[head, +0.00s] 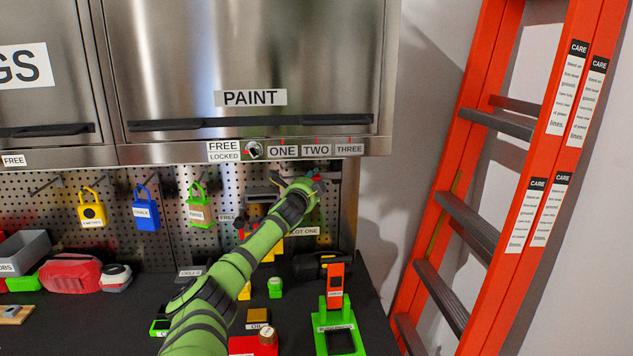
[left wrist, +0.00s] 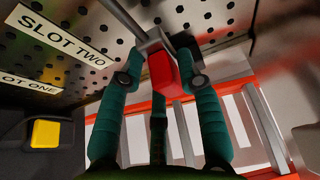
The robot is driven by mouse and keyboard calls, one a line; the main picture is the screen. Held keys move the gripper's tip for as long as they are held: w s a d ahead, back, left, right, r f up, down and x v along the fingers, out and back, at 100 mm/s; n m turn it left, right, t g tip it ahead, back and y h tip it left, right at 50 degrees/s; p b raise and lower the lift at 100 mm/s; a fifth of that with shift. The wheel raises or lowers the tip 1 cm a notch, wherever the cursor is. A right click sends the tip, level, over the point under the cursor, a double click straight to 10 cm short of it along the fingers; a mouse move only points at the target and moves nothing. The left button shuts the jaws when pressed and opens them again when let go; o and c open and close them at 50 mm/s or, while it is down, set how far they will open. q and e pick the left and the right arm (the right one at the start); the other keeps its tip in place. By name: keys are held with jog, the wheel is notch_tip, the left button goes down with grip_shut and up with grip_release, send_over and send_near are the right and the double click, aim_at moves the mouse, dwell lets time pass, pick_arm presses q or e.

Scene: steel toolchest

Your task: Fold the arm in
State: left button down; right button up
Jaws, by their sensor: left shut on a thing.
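My left gripper (head: 314,183) is at the pegboard under the TWO and THREE labels in the head view. A grey metal bar (left wrist: 127,20), which seems to be the arm, runs from the upper left to this handle, close to the perforated panel. In the head view my gripper mostly hides the handle and bar. My right gripper is in neither view.
The steel cabinet (head: 250,60) overhangs the pegboard. SLOT TWO (left wrist: 65,34) and SLOT ONE labels are beside the bar. A green stand with an orange device (head: 335,285) is on the dark worktop below. An orange ladder (head: 480,160) leans at the right.

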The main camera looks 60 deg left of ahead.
pick_arm(q)
jog(key=shift+r, duration=0.3)
jog(key=c, duration=1)
grip_release()
jog(key=shift+w, duration=0.1)
jog(key=shift+w+f, duration=0.1)
jog(key=shift+f, duration=0.05)
jog(key=v, duration=1.2)
jog(key=shift+d, duration=0.1)
